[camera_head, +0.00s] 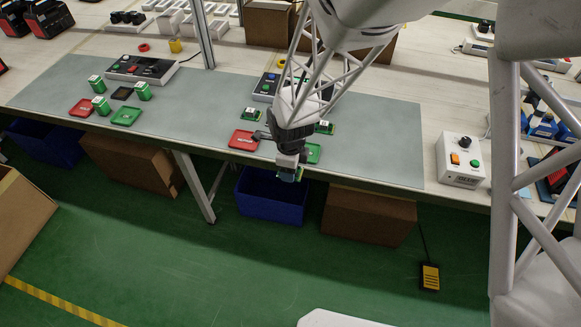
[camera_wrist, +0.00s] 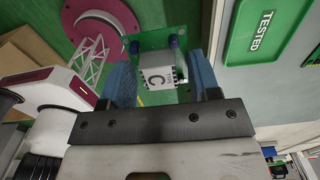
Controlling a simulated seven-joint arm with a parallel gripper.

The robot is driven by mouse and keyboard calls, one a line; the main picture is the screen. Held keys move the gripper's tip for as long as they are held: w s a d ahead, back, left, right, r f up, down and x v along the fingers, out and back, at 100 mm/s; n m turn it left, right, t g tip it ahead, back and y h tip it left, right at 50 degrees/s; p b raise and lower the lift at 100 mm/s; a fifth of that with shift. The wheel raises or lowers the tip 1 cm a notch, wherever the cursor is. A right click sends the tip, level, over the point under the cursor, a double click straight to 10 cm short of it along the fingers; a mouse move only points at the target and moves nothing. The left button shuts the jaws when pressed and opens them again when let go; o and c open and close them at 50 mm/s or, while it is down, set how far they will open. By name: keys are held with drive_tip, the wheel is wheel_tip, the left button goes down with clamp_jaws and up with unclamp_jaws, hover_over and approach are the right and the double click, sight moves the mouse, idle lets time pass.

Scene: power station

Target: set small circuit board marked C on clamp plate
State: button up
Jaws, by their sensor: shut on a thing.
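My gripper (camera_wrist: 165,82) is shut on the small circuit board, a green board (camera_wrist: 148,43) carrying a white block marked C (camera_wrist: 157,78), held between the blue fingers. In the head view my gripper (camera_head: 289,172) is at the front edge of the bench, pointing down over the blue bin, with the green tray just behind it. The held board is barely visible there. I cannot pick out the clamp plate for certain in either view. A dark panel with buttons (camera_head: 264,87) stands behind my arm and is partly hidden by it.
On the grey mat (camera_head: 385,150) lie a red tray (camera_head: 244,140), a green tray (camera_head: 313,153) marked TESTED in the wrist view (camera_wrist: 262,33), and small green parts (camera_head: 325,127). A white button box (camera_head: 461,160) stands at right. A blue bin (camera_head: 268,200) sits below.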

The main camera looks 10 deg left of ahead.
drive_tip(key=w+a+r, duration=0.1)
drive_tip(key=w+a, duration=0.4)
drive_tip(key=w, duration=0.7)
drive_tip(key=w+a+r, duration=0.2)
drive_tip(key=w+a, duration=0.3)
drive_tip(key=w, duration=0.8)
drive_tip(key=shift+w, duration=0.2)
drive_tip(key=shift+r, duration=0.1)
drive_tip(key=shift+f, duration=0.2)
drive_tip(key=shift+f, duration=2.8)
drive_tip(key=shift+f, duration=0.6)
drive_tip(key=o, duration=1)
drive_tip(key=shift+r, duration=0.1)
wheel_tip(320, 180, up, 8)
